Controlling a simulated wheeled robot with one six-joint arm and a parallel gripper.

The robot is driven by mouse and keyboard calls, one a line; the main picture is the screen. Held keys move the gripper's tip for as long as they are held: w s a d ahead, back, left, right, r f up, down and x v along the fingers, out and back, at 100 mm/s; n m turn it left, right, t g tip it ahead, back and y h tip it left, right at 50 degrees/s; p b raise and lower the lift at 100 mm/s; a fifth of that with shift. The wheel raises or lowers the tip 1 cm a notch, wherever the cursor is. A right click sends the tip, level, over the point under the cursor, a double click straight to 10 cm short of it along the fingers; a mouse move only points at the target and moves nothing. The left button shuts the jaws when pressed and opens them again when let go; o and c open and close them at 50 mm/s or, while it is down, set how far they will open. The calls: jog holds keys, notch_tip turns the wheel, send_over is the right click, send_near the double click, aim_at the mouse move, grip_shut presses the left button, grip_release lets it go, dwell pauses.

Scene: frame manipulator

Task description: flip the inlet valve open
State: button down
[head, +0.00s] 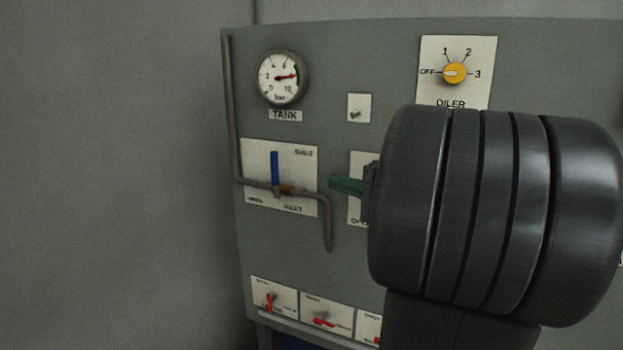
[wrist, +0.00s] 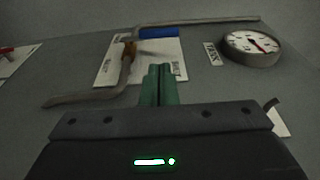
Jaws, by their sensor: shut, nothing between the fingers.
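The inlet valve has a blue lever (head: 275,168) that stands upright above a brass body (head: 287,190) on a grey pipe, in front of a white label plate (head: 302,206). The blue lever also shows near the top of the wrist view (wrist: 160,32), with the brass body (wrist: 130,48) beside it. My gripper has green fingers (head: 345,185), which are shut and empty. They are to the right of the valve in the head view and apart from the lever. The closed fingers also show in the wrist view (wrist: 159,84). My dark arm hides the panel's right middle.
The tank gauge (head: 282,78) is above the valve. The yellow oiler knob (head: 455,73) is at upper right. Small red levers (head: 270,300) line the panel's bottom. Left of the panel is bare wall.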

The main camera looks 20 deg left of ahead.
dwell(0.3)
jog(key=p, duration=0.3)
send_near(277, 167)
jog(key=x, duration=0.6)
jog(key=shift+w+a+f, duration=0.1)
jog(key=shift+w+a, duration=0.05)
jog(key=shift+a, duration=0.2)
